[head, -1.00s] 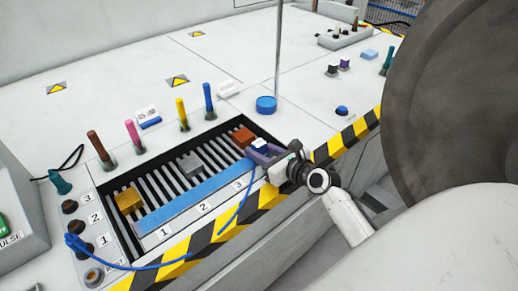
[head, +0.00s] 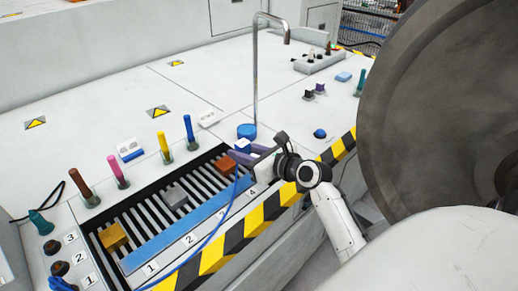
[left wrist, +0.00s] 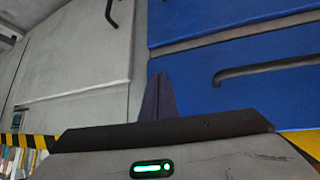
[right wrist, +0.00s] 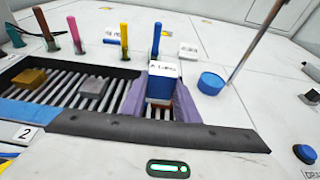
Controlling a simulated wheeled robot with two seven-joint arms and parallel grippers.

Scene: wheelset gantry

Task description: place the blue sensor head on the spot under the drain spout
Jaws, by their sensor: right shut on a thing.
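The blue sensor head (right wrist: 162,84), a blue box with a white labelled top, sits between the purple fingers of my right gripper (right wrist: 160,100). In the head view the right gripper (head: 262,155) is shut on the sensor head (head: 242,146), above the far right end of the slatted tray. The drain spout (head: 257,70) is a tall metal pipe with its bent end (head: 288,38) over the white bench. A round blue cap (head: 247,131) is by the pipe's foot, just behind the sensor head. My left gripper (left wrist: 158,97) has its fingers together, empty, before blue drawers.
The slatted tray (head: 140,215) holds a yellow, a grey and an orange block (head: 232,158). Coloured pegs (head: 163,148) stand behind it. A blue cable (head: 215,235) runs across its front. A big dark wheel (head: 440,100) blocks the right side.

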